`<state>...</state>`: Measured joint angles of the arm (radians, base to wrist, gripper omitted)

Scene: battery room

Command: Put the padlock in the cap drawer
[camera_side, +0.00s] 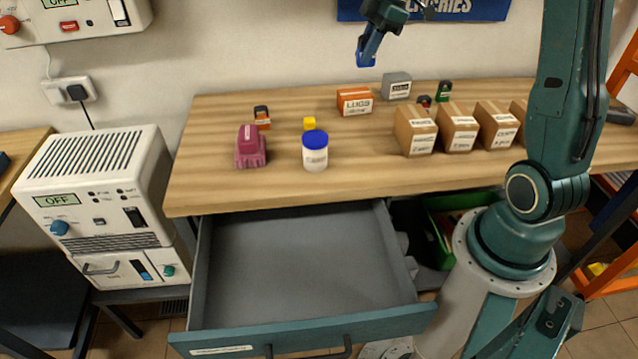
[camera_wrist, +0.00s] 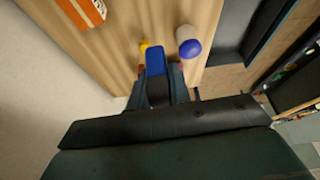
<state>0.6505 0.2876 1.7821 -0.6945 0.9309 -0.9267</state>
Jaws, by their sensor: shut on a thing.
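My gripper (camera_side: 367,54) is high above the back of the bench, near the wall, shut on a small blue block (camera_wrist: 155,60). In the side view only a blue edge of the block shows at the fingertips, so I cannot tell for sure that it is the padlock. The drawer (camera_side: 300,265) below the bench top is pulled open, with a grey, empty inside and a teal front. Its white label is too small to read. My gripper is behind and above the drawer, well apart from it.
The bench's front is clear.

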